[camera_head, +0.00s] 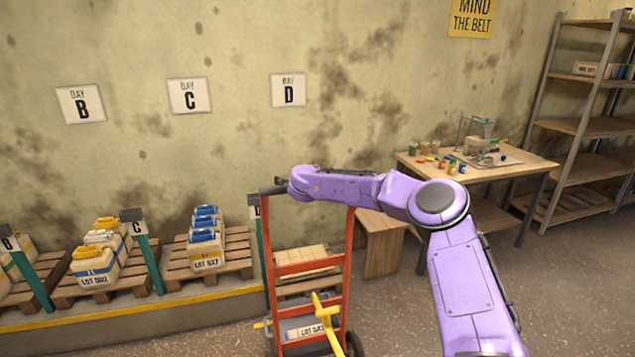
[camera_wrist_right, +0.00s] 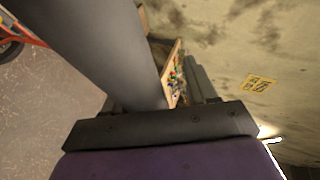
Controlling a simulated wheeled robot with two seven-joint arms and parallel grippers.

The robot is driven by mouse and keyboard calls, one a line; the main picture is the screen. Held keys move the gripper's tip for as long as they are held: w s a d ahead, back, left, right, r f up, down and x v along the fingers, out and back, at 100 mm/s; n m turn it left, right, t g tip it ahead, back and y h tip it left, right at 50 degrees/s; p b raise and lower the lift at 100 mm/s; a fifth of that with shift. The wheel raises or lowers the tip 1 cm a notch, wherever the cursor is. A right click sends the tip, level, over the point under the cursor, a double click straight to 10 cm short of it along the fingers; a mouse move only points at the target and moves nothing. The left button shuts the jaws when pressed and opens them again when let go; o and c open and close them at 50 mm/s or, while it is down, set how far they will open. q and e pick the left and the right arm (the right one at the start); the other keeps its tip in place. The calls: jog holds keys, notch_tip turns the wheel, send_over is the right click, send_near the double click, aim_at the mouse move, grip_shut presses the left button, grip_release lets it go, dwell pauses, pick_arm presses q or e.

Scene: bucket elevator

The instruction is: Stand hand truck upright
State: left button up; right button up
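The hand truck (camera_head: 309,268) has an orange-red frame with cross bars and stands near vertical in front of the kerb; any slight lean is hard to judge. My right gripper (camera_head: 275,187) is at the top left of the frame, at handle height. A large grey shape fills the right wrist view, so the finger gap is unclear. My left gripper is out of view.
Pallets with lot-marked containers (camera_head: 97,262) (camera_head: 206,240) stand on a yellow-edged kerb (camera_head: 130,311) at left, between teal posts (camera_head: 148,254). A wooden table (camera_head: 517,171) with small items and a shelf rack (camera_head: 587,127) stand at right. Floor at lower right is clear.

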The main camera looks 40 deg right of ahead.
jog(key=shift+s+a+f, duration=0.1)
jog(key=shift+f, duration=0.1)
jog(key=b+v, duration=0.3)
jog(key=v, duration=0.7)
jog(key=shift+r, duration=0.2)
jog(key=shift+a, duration=0.1)
